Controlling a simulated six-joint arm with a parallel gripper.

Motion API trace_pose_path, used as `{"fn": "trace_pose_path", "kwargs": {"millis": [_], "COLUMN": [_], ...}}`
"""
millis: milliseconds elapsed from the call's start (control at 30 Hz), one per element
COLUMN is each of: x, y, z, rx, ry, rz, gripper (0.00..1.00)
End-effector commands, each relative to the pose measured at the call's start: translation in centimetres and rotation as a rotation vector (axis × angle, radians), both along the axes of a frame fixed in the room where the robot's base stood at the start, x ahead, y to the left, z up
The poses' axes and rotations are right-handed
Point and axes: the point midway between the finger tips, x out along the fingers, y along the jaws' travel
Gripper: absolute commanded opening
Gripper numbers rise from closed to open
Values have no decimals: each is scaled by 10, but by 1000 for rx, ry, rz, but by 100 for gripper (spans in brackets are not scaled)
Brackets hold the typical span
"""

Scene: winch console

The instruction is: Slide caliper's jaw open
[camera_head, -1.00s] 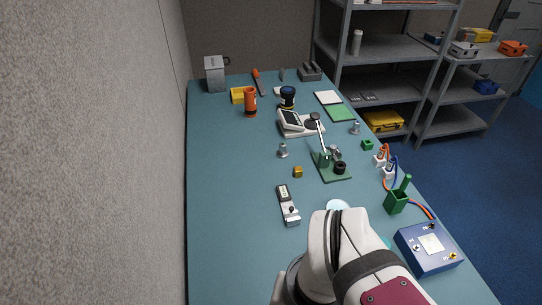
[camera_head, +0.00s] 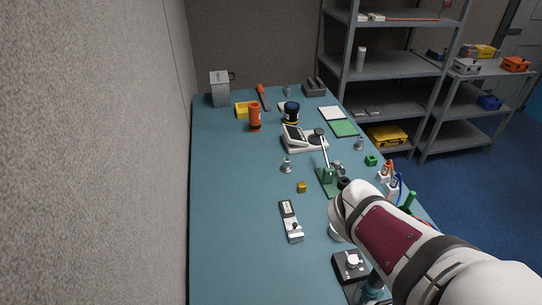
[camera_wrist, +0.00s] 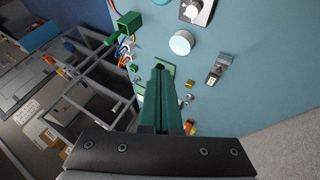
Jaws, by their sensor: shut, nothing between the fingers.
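The caliper (camera_head: 291,221) appears to be the slim grey tool with a small display and a dark knob, lying flat on the teal table, left of my arm. It also shows in the wrist view (camera_wrist: 217,70), right of the fingers. I cannot tell how far its jaw stands open. My gripper (camera_wrist: 160,68) has green fingers pressed together with nothing between them. It is well apart from the caliper. In the head view my arm fills the lower right, and the fingertips cannot be made out clearly.
A yellow cube (camera_head: 301,187) and a metal weight (camera_head: 286,166) stand beyond the caliper. A black box with a white knob (camera_head: 351,264) lies nearer, and a pale disc (camera_wrist: 181,43) shows in the wrist view. The table left of the caliper is clear.

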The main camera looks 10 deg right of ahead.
Motion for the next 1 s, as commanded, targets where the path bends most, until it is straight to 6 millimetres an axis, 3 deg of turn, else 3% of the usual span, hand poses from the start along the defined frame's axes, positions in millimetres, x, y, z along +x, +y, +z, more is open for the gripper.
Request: {"fn": "trace_pose_path", "kwargs": {"millis": [33,67,133,200,333,433,567,900,1000], "x": [35,56,83,83,58,49,57,91,107], "y": [-15,-16,-3,17,41,49,56,76,75], "z": [-3,-7,-29,-57,-92,-102,-117,-180,-188], "rx": [-93,-135,-159,-115,-4,33,35,33,26], "ry": [-17,-25,-11,29,94,112,113,113,111], "rz": [184,328,651,921,1217,1289,1296,1295,1294], "gripper": [0,0,0,0,0,0,0,0,0]}}
